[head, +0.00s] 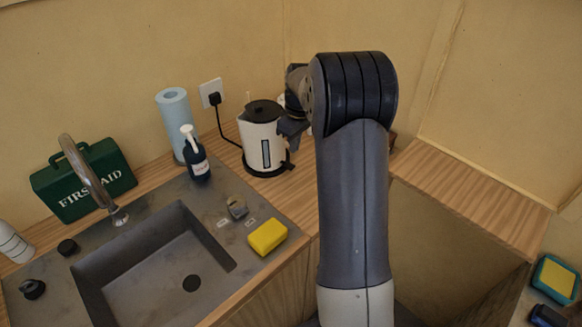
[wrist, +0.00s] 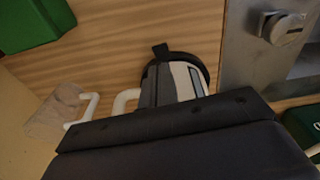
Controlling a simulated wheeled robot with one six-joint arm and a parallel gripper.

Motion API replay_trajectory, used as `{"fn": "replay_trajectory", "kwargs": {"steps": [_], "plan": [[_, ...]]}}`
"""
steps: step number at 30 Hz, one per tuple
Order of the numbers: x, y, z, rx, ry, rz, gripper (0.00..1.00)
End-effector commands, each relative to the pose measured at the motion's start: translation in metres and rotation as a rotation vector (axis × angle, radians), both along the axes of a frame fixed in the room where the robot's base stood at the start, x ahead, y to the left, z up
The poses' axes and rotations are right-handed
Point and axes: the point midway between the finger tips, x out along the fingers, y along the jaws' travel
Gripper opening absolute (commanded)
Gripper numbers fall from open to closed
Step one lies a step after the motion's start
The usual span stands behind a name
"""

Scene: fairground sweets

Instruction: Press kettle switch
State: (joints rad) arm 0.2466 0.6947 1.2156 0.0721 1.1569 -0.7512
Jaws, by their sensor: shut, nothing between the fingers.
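The white kettle (head: 262,142) with a black lid and black base stands upright on the wooden counter, against the corner. A small black tab, which looks like its switch (head: 289,166), sticks out low on its right side. In the wrist view the kettle (wrist: 188,80) is partly hidden behind my gripper, and the black tab (wrist: 160,50) shows at its base. My gripper (head: 290,128) is shut and empty, close by the kettle's upper right side and above the tab. I cannot tell whether it touches the kettle.
A soap bottle (head: 196,155), paper roll (head: 174,115) and green first aid box (head: 84,180) stand left of the kettle. A yellow sponge (head: 267,236) lies by the sink (head: 150,270).

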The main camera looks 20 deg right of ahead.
Motion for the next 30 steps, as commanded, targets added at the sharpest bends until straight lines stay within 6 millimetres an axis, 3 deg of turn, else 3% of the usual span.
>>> {"fn": "replay_trajectory", "kwargs": {"steps": [13, 30], "plan": [[0.004, 0.003, -0.057, 0.000, 0.001, 0.000, 0.00], [0.005, 0.003, -0.066, 0.000, 0.001, 0.000, 0.00]]}}
